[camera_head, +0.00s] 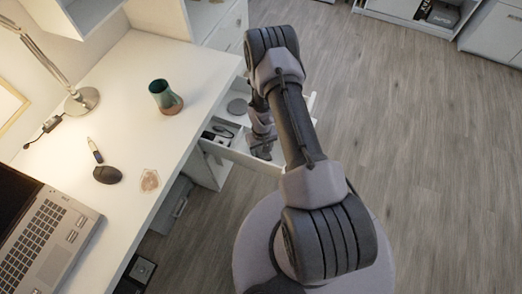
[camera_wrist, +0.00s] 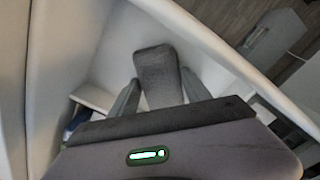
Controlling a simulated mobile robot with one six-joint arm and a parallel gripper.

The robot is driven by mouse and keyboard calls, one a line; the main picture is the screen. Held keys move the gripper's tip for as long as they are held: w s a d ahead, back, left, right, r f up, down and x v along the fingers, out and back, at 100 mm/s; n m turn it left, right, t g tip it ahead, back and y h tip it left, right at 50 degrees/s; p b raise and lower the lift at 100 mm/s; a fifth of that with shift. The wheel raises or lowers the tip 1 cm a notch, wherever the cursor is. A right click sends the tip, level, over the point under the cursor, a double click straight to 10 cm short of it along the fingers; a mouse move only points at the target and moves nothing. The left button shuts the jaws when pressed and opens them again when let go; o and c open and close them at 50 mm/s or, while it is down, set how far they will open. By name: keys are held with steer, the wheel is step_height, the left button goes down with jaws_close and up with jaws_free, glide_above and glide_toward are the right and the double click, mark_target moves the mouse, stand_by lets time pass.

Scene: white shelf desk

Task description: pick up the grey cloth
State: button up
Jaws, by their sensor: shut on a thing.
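The grey cloth (camera_wrist: 157,68) shows in the wrist view as a dark grey, rounded, folded-looking strip. It lies between the two fingers of my gripper (camera_wrist: 158,90), which is shut on it. The cloth sticks out past the fingertips, with the pale inside of a drawer behind it. In the head view my gripper (camera_head: 262,146) is at the open white drawer (camera_head: 240,152) beside the desk. I cannot make out the cloth there, as my arm and gripper cover much of that spot.
Small dark items (camera_head: 219,131) and a round grey object (camera_head: 237,107) are in the drawer area. Floor at right is clear.

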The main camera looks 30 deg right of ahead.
steer(key=shift+c, duration=0.9)
step_height(320, 180, up, 18)
steer(key=p, duration=0.6)
